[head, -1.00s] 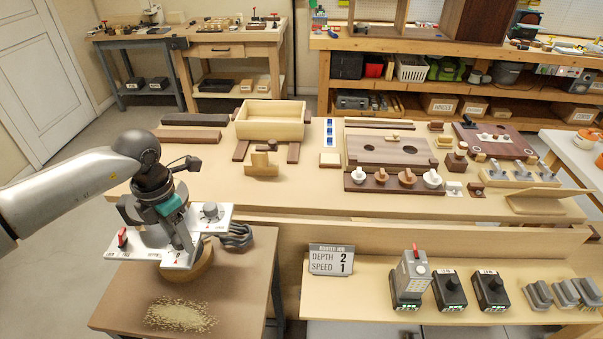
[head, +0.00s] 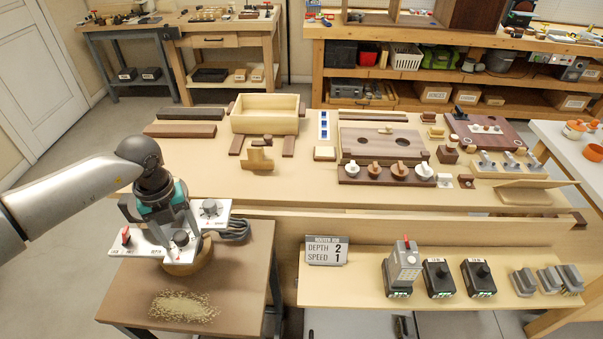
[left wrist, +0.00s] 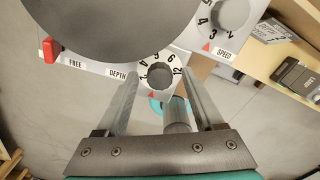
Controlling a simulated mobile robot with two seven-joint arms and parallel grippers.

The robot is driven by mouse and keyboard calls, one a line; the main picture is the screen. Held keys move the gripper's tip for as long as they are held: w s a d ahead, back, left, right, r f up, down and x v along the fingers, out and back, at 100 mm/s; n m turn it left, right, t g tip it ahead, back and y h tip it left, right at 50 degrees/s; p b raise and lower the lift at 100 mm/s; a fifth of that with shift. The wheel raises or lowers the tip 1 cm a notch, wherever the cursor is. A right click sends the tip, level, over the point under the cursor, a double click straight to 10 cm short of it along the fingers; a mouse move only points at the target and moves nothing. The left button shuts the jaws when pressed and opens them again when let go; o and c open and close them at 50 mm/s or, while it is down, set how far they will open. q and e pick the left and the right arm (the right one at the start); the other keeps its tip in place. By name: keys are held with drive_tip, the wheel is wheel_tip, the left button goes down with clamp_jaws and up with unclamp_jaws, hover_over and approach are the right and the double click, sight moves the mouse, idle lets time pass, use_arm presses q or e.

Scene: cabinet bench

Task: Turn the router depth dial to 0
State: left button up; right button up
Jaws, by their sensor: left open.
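The router's white plate (head: 150,246) carries the grey depth dial (head: 181,238), with numbers around it and a red mark at its edge. In the left wrist view the depth dial (left wrist: 160,75) lies ahead, between the lines of my two fingers. My left gripper (left wrist: 163,92) is open and empty, pointing down at the dial; whether the fingers touch it I cannot tell. In the head view my left gripper (head: 172,222) hangs over the plate. Which number the dial reads is unclear. My right gripper is not in view.
A speed dial (head: 210,208) and a red FREE lever (head: 126,236) share the plate. A sign (head: 326,250) reads depth 2, speed 1. Sawdust (head: 183,306) lies on the small table. The workbench (head: 230,185) beyond holds a drawer box (head: 265,122) and knobs.

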sight(179, 235)
use_arm(q)
drive_tip(key=n+p, duration=0.1)
drive_tip(key=n, duration=0.5)
wheel_tip(179, 235, up, 15)
drive_tip(key=s+d+r+m+h, duration=0.1)
drive_tip(key=d+h, duration=0.5)
drive_tip(key=d, duration=0.6)
drive_tip(key=s+d+r+m+h, duration=0.2)
drive_tip(key=d+h, duration=0.4)
drive_tip(key=d, duration=0.7)
drive_tip(key=shift+s+d+m, duration=0.25)
drive_tip(key=shift+s+m, duration=0.35)
drive_tip(key=shift+s, duration=0.35)
